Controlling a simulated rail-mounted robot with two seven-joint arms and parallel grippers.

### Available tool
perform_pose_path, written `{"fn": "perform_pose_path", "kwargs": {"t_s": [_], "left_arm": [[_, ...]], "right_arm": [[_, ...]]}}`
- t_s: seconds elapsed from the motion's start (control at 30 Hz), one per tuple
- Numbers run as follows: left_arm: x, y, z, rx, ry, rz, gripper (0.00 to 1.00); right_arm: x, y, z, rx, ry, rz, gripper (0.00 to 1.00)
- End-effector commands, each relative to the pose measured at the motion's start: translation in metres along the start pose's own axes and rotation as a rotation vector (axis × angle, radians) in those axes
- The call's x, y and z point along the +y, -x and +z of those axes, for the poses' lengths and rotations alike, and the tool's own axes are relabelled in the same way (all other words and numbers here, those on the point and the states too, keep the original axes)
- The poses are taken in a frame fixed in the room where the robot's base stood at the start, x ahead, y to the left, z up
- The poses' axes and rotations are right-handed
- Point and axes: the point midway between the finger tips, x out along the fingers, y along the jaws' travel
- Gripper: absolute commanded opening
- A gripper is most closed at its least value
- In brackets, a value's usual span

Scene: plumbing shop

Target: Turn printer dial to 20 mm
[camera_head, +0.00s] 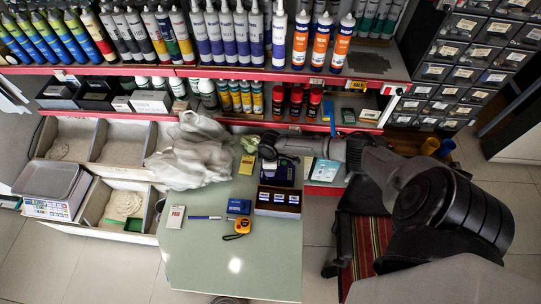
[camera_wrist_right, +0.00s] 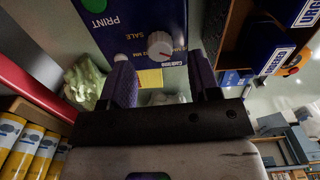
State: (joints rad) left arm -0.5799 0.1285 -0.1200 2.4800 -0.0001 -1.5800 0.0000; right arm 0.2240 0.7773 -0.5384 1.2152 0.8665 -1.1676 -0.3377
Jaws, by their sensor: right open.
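The printer (camera_head: 279,172) is a small dark blue box on the green table, below my right arm in the head view. In the right wrist view its blue panel (camera_wrist_right: 125,35) carries a green button marked PRINT (camera_wrist_right: 112,20) and a white round dial (camera_wrist_right: 160,45). A small red mark shows on the dial; the lettering around it is partly covered, so I cannot tell its setting.
On the table (camera_head: 232,270) lie a red-and-white pack (camera_head: 176,217), a pen (camera_head: 207,217), a blue box (camera_head: 239,206), an orange tape measure (camera_head: 237,229) and a dark box of blue-and-white packs (camera_head: 278,201). A crumpled grey bag (camera_head: 190,155) stands left; a stocked shelf (camera_head: 220,72) runs behind.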

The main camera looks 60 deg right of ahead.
Motion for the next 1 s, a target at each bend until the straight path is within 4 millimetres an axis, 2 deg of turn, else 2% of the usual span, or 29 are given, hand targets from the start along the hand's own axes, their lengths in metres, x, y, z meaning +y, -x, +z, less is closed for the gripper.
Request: {"fn": "perform_pose_path", "kwargs": {"t_s": [0.03, 0.2, 0.5, 0.7, 1.0], "left_arm": [[0.000, 0.003, -0.001, 0.000, 0.000, 0.000, 0.43], [0.000, 0.007, -0.002, 0.000, 0.002, 0.002, 0.43], [0.003, 0.010, -0.004, 0.002, 0.012, 0.010, 0.43], [0.004, 0.011, -0.004, 0.002, 0.013, 0.011, 0.43], [0.002, 0.011, -0.004, 0.001, 0.008, 0.006, 0.43]], "right_arm": [[0.001, 0.013, 0.001, 0.001, 0.003, 0.003, 0.56], [0.001, 0.047, 0.000, 0.001, 0.003, 0.002, 0.56], [0.001, 0.091, 0.001, 0.000, 0.002, 0.001, 0.56], [0.000, 0.104, 0.001, -0.001, 0.001, 0.000, 0.56], [0.000, 0.107, 0.001, -0.002, 0.001, 0.000, 0.56]]}}
